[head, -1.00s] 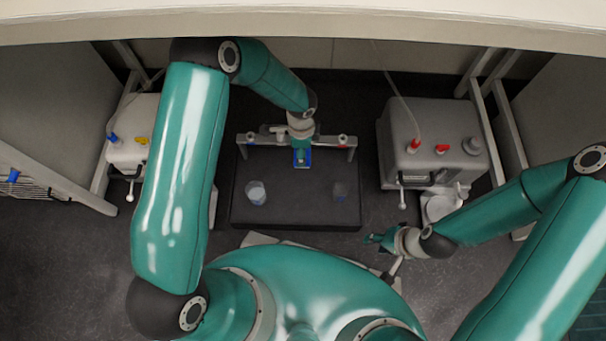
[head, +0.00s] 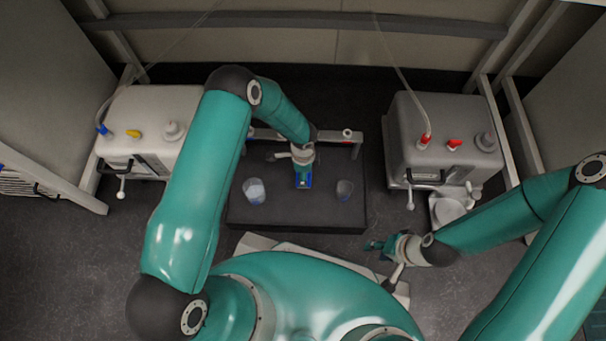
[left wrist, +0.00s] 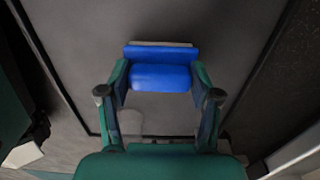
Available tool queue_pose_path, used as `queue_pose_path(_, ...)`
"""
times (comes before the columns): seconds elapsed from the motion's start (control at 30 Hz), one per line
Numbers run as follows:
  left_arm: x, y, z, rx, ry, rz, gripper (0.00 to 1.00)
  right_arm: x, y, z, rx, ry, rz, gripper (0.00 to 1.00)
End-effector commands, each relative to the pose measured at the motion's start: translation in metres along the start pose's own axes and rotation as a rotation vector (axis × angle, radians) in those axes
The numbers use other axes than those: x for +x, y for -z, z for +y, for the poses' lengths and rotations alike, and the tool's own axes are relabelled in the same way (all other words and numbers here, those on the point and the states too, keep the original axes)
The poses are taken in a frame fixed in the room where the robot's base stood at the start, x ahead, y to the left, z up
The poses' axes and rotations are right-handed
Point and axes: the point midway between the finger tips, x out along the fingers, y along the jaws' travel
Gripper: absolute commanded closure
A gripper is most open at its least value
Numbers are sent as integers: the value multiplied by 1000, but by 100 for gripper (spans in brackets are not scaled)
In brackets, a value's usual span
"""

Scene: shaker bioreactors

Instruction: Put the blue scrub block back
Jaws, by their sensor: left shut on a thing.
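The blue scrub block (head: 304,182) is held over the dark table (head: 300,216), in front of the low rail. My left gripper (head: 302,172) is shut on it. In the left wrist view the blue block (left wrist: 160,76) sits between the two fingertips of my left gripper (left wrist: 162,84), with a pale strip along its far edge. Grey tabletop lies beyond it; its height above the table is hard to judge. My right gripper (head: 376,246) is low at the right, beyond the table's near right corner and away from the block. Its finger gap is unclear.
Two clear cups stand on the table, one left (head: 254,191) and one right (head: 344,190). Box-shaped machines stand left (head: 145,125) and right (head: 440,140). Bare tabletop lies between the cups.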

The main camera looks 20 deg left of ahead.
Motion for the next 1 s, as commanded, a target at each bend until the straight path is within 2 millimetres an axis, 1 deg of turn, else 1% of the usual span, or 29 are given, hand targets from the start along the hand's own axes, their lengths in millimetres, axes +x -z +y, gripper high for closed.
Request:
queue_pose_path(0.03,8,0,0,0,0,0,69,4,0,2,0,0,0,60)
queue_pose_path(0.07,9,0,0,0,1,0,69,5,0,2,0,0,0,60)
queue_pose_path(0.3,9,0,0,0,1,1,69,4,0,1,0,0,0,60)
queue_pose_path(0.4,12,0,0,0,1,1,69,6,0,2,0,0,0,60)
queue_pose_path(0.43,11,0,0,0,1,1,33,6,0,2,0,0,0,60)
queue_pose_path(0.57,10,0,0,0,1,0,11,5,0,2,0,0,0,60)
queue_pose_path(0.87,10,0,0,0,1,1,11,5,0,2,0,0,0,60)
queue_pose_path(1.0,4,0,-1,0,2,1,11,1,0,0,0,0,0,60)
